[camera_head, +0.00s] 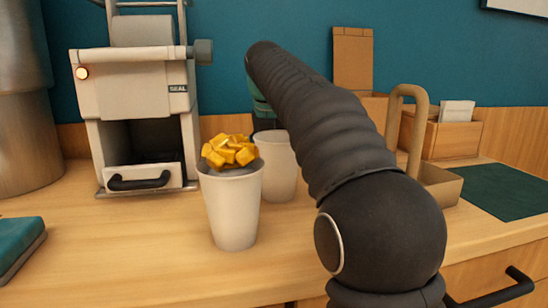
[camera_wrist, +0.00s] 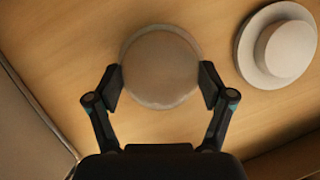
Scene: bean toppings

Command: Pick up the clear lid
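In the wrist view a round, pale, see-through-looking disc (camera_wrist: 160,68), which looks like the clear lid, lies between the two fingers of my gripper (camera_wrist: 161,82). The finger pads are at its left and right edges. I cannot tell whether they press on it or stand just clear. In the head view only a small part of my gripper (camera_head: 262,106) shows behind my arm, above and behind a white cup (camera_head: 279,170). The lid cannot be made out in the head view.
A white cup (camera_head: 233,213) filled with yellow cubes (camera_head: 230,151) stands in front of the other cup. A sealing machine (camera_head: 135,95) stands behind left. A wooden carrier (camera_head: 438,183) and box (camera_head: 452,136) are right. A white stepped round object (camera_wrist: 278,45) sits right in the wrist view.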

